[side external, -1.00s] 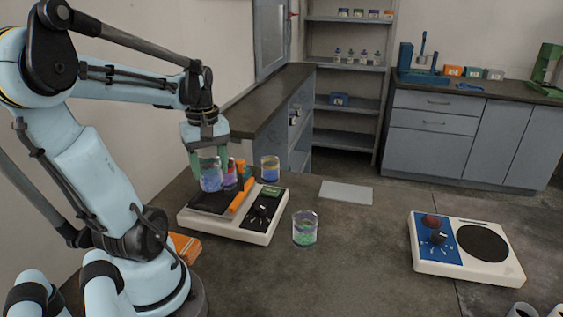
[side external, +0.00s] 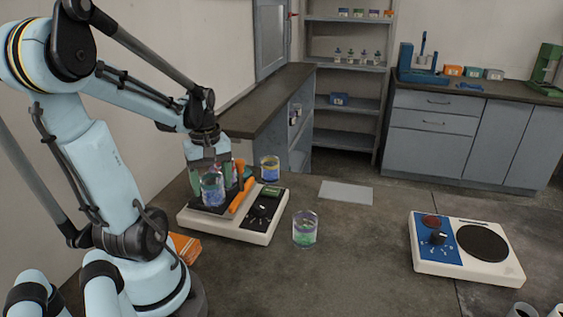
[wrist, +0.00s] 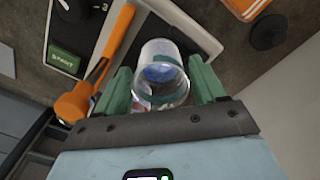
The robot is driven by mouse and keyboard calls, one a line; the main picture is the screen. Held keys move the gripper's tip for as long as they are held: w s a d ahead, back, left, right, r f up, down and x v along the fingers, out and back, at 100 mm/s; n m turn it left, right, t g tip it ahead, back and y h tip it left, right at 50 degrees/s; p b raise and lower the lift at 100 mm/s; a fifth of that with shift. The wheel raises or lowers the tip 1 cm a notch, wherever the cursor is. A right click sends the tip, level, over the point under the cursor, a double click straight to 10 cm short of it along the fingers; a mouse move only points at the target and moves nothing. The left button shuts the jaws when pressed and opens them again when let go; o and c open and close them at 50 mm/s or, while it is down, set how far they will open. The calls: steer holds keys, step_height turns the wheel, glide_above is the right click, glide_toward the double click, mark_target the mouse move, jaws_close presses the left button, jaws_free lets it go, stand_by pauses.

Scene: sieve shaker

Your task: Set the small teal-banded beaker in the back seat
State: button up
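My gripper (side external: 211,182) has green fingers on either side of a small clear beaker (side external: 212,190) with blue showing inside, low over the dark platform of the white-bodied shaker (side external: 228,227). In the wrist view the beaker (wrist: 160,72) sits between the fingers (wrist: 161,88), which appear to touch its sides, and a teal band shows around it. An orange clamp bar (side external: 240,196) runs beside it; it also shows in the wrist view (wrist: 112,48). The back seat is hidden behind the gripper and beaker. I cannot tell whether the beaker's base touches the platform.
A beaker with yellow and blue (side external: 270,169) stands behind the shaker. A clear beaker with green (side external: 305,231) stands to its right. A grey mat (side external: 346,192) and a blue-and-white plate device (side external: 466,248) lie farther right. The bench between them is clear.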

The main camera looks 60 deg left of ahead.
steer(key=shift+o, duration=0.8)
steer(key=shift+r, duration=0.1)
step_height(320, 180, up, 12)
steer(key=w+d+f+m+t, duration=0.3)
steer(key=w+d+m, duration=0.3)
steer(key=d+m, duration=0.3)
steer(key=w+d+f+m+t, duration=0.4)
steer(key=d+m, duration=0.5)
steer(key=d, duration=0.3)
steer(key=shift+w+f, duration=0.15)
steer(key=shift+w, duration=0.7)
